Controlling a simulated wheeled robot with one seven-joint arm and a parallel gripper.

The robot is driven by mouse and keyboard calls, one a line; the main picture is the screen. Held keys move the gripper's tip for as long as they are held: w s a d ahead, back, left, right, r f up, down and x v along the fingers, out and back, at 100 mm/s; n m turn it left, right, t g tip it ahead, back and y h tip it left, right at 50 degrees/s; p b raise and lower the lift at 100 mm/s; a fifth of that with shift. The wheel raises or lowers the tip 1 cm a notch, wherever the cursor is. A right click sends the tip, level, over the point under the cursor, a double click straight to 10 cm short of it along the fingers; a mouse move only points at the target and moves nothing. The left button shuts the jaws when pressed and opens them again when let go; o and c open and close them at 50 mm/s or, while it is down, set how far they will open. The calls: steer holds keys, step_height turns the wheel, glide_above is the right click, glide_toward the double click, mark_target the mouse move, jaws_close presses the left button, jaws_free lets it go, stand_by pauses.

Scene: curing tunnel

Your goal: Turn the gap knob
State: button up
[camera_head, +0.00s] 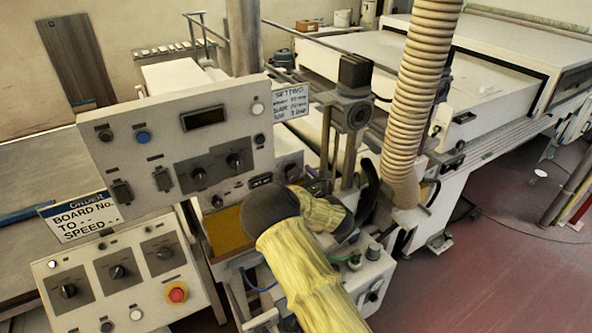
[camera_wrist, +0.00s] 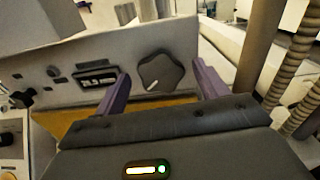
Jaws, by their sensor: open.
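A dark lobed knob (camera_wrist: 161,72) with a pale pointer mark sits on a pale panel, beside a small counter window (camera_wrist: 98,79); I take it as the gap knob. Its pointer slants toward the lower left in the wrist view. My gripper (camera_wrist: 160,85) is open, with one purple finger left of the knob and one right of it. I see no finger touching it, and the depth between them is hard to tell. In the head view the knob (camera_head: 293,172) is small, just above my dark wrist, and the gripper tips are mostly hidden.
A large control panel (camera_head: 160,125) with knobs and switches stands left of my arm. A lower box carries a red emergency button (camera_head: 177,292). A ribbed hose (camera_head: 415,95) and a post with a black-capped clamp (camera_head: 354,95) stand close on the right.

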steer(key=shift+w+a, duration=0.3)
steer(key=shift+w, duration=0.25)
steer(key=c, duration=1)
steer(key=shift+f+m+b, duration=0.1)
steer(key=shift+m+b, duration=0.3)
steer(key=shift+b, duration=0.3)
